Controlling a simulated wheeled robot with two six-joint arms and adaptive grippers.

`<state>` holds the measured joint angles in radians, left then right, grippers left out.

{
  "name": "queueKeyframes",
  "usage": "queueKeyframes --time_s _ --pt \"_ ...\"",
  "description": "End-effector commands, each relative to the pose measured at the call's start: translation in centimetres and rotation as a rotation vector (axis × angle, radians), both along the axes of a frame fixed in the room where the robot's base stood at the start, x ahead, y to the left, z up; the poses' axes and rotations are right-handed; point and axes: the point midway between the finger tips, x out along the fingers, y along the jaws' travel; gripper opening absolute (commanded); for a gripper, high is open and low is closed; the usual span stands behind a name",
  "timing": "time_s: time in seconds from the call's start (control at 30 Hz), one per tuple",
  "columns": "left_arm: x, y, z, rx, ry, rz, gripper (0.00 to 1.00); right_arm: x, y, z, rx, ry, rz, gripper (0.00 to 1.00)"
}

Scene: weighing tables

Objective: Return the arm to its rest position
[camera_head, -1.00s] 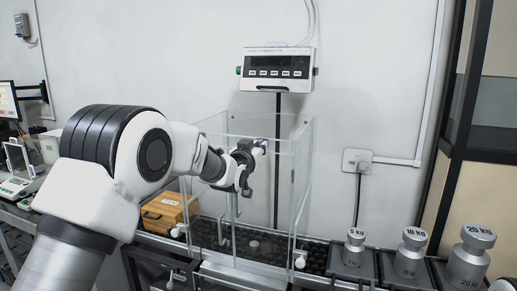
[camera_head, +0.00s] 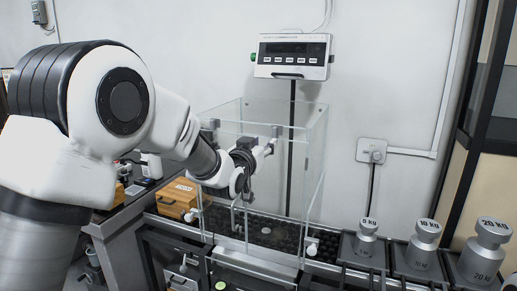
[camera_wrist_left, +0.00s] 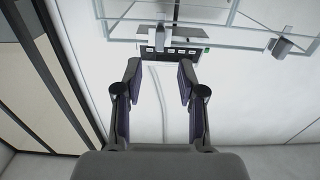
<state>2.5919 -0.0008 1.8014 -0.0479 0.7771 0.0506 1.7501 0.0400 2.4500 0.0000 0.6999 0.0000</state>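My left arm comes in from the left of the head view, and its gripper (camera_head: 250,165) overlaps the front of the clear glass case (camera_head: 310,190). I cannot tell whether it is inside the case or in front of it. In the left wrist view the two fingers (camera_wrist_left: 159,75) stand well apart with nothing between them. My right arm and gripper are not in view.
A scale display (camera_head: 292,57) hangs on the wall above the case. A wooden box (camera_head: 178,198) sits left of the case. Weights marked 5 KG (camera_head: 366,240), 10 KG (camera_head: 422,248) and 20 KG (camera_head: 483,254) stand in a row at the right.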

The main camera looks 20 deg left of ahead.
Motion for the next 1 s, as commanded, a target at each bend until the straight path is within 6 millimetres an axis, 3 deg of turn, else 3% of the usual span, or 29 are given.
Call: queueKeyframes --time_s 0.1,0.2,0.63,0.7,0.77,0.87,1.0 --pt "-2.3 0.1 -0.1 -0.001 0.003 0.000 0.40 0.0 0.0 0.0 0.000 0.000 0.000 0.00" --pt "-3.2 0.1 0.0 0.000 0.001 0.000 0.40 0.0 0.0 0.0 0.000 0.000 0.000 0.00" --pt "-3.4 0.1 -0.1 0.000 0.002 0.000 0.40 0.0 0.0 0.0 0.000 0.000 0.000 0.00" --pt "-3.3 0.1 -1.0 0.001 0.015 0.000 0.40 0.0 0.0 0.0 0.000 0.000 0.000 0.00" --pt "-3.0 0.1 -3.0 0.000 0.046 0.000 0.40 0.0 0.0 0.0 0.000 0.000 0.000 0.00" --pt "-2.6 0.2 -9.2 -0.002 0.143 0.002 0.40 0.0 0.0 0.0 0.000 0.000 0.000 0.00" --pt "-4.8 0.5 -21.6 -0.008 0.358 0.006 0.40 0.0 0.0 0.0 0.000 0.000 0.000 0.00"
